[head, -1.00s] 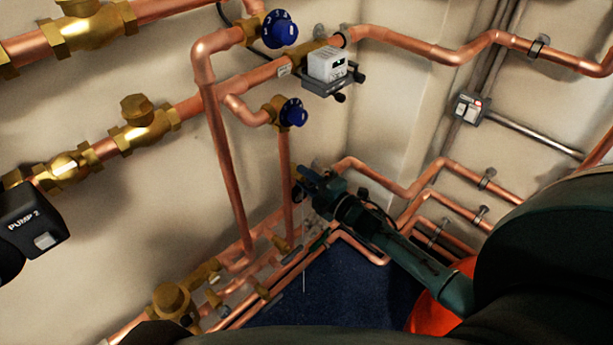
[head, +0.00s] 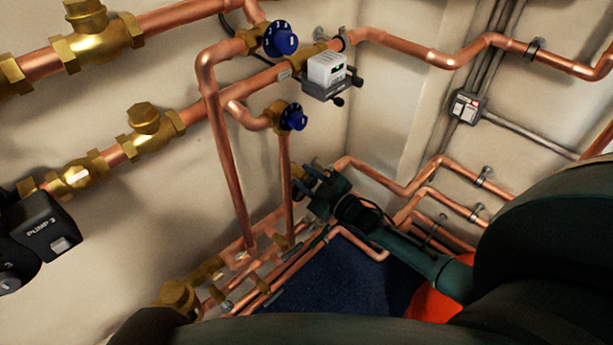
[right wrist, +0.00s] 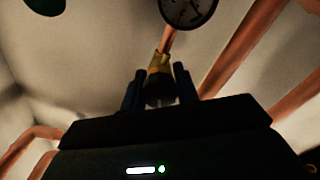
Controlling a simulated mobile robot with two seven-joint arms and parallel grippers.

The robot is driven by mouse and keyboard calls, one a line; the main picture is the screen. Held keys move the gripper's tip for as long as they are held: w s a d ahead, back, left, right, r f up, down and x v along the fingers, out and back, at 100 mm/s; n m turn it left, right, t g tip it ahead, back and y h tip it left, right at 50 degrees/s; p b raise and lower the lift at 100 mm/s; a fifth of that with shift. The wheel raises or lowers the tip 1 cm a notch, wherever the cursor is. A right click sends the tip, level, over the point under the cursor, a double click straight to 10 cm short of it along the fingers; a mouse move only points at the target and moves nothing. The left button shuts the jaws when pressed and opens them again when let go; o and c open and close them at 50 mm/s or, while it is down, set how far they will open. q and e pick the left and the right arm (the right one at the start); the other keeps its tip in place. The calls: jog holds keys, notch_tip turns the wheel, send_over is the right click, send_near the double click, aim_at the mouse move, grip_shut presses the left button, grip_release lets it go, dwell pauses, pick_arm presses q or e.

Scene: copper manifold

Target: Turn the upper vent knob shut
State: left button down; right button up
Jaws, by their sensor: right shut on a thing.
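My right gripper (head: 308,187) is low by the wall corner in the head view, its arm coming in from the right. In the right wrist view its two fingers (right wrist: 158,88) stand on either side of a small dark knob (right wrist: 160,93) and are shut on it. The knob sits at the end of a brass valve (right wrist: 160,62) on a copper pipe. My left gripper is not in view.
Blue handwheels (head: 281,38) and (head: 293,117) are on the pipes above my gripper. A white meter box (head: 327,69) is on the upper pipe. A pressure gauge (right wrist: 188,8) is just above the valve. Copper pipes (head: 430,195) run close on the right.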

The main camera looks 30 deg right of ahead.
jog(key=shift+m, duration=2.2)
jog(key=o, duration=1)
jog(key=shift+c, duration=0.2)
jog(key=p+v, duration=0.1)
jog(key=v, duration=1.2)
jog(key=shift+p, duration=0.3)
jog(key=shift+s+d, duration=0.1)
jog(key=shift+s, duration=0.05)
